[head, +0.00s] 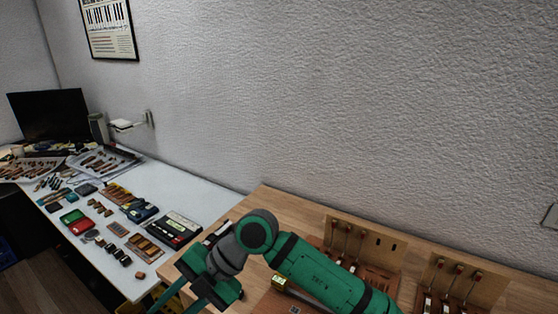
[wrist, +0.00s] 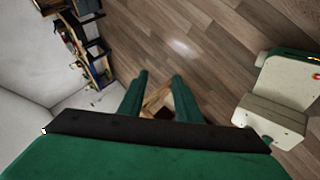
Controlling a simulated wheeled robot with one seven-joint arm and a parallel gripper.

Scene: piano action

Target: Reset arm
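My green arm reaches across the lower middle of the head view, in front of the wooden bench. My gripper (head: 190,298) points downward at the left end of the bench, its tips cut off by the frame's lower edge. In the wrist view my gripper (wrist: 160,76) shows two green fingers standing apart, with nothing held between them. Beyond them lies the wood floor (wrist: 180,48). A brown wooden item (wrist: 158,103) shows between the fingers, farther off; I cannot tell what it is.
The wooden bench (head: 290,202) carries piano action models (head: 345,240) on the right, partly behind my arm. The wall stands close behind.

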